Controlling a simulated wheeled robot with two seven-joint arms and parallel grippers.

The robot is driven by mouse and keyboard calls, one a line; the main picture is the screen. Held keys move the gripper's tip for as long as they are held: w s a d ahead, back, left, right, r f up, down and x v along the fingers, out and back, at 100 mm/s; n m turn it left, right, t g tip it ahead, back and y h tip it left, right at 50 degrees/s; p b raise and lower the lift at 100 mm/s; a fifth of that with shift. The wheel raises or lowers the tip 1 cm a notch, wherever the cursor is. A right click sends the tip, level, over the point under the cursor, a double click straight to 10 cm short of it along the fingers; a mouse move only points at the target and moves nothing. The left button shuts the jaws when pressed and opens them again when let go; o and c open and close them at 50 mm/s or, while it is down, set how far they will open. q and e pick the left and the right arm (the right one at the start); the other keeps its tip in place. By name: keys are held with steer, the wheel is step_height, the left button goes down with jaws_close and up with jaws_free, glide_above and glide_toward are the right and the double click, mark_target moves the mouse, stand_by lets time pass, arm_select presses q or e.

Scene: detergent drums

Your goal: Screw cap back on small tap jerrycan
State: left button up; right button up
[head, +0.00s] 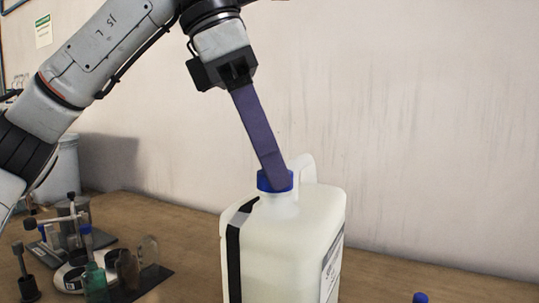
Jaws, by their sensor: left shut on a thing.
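A whitish jerrycan (285,240) with a moulded handle and a dark vertical strip stands upright on the wooden table. A blue cap (264,184) is at its neck, at the top. My left gripper (273,178) comes down from above with long purple fingers, slightly tilted, and its tips are shut on the blue cap. The fingers hide part of the cap, and I cannot tell how tightly it sits on the neck. A label shows on the jerrycan's right side. My right gripper is not in view.
Dark stands, a green bottle (95,283) and small round discs crowd the table at left. A grey bucket (62,170) stands behind them. Another blue top (420,297) peeks in at the bottom edge.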

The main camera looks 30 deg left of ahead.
arm_select(q)
steer(key=shift+w+f+m+g+h+p, duration=0.15)
steer(key=shift+m+g+p, duration=0.35)
steer(key=shift+m+p, duration=0.8)
steer(key=shift+s+r+m+g+h+p, duration=0.1)
steer(key=shift+m+g+h+p, duration=0.3)
steer(key=shift+m+p, duration=0.9)
steer(key=shift+f, duration=0.1)
steer(key=shift+m, duration=0.3)
steer(key=shift+w+m+g+p, duration=0.1)
steer(key=shift+m+g+p, duration=0.5)
steer(key=shift+m+p, duration=0.7)
steer(key=shift+w+m+g, duration=0.1)
steer(key=shift+m+g, duration=0.2)
steer(key=shift+m, duration=0.2)
steer(key=shift+f+m+g+y, duration=0.1)
steer(key=shift+m+g+y, duration=0.3)
steer(key=shift+m, duration=0.6)
